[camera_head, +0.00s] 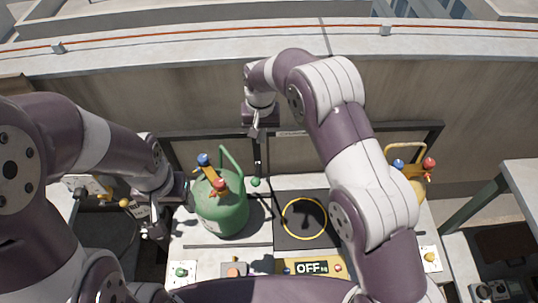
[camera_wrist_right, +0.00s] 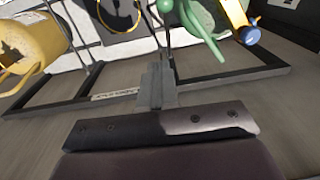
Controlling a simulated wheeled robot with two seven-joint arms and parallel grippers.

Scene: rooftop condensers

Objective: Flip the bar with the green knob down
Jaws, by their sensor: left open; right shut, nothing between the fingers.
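A thin dark bar (camera_head: 258,158) carries a round green knob (camera_head: 255,182) at its nearer end, right of the green cylinder (camera_head: 222,213). The right wrist view also shows the bar (camera_wrist_right: 169,38) and green knob (camera_wrist_right: 165,5), just beyond my fingers. My right gripper (camera_head: 256,131) is shut and empty at the bar's far end, by the rear frame; I cannot tell whether it touches the bar. The bar's far end is partly hidden by the fingers. My left gripper (camera_head: 150,222) is open and empty, low at the left of the green cylinder.
The green cylinder has blue and red valve knobs. A black pad with a yellow ring (camera_head: 304,217) lies right of the bar. A display reading OFF (camera_head: 311,268) is in front. A yellow cylinder (camera_wrist_right: 28,52) stands at the right, partly behind my right arm. A wall rises behind.

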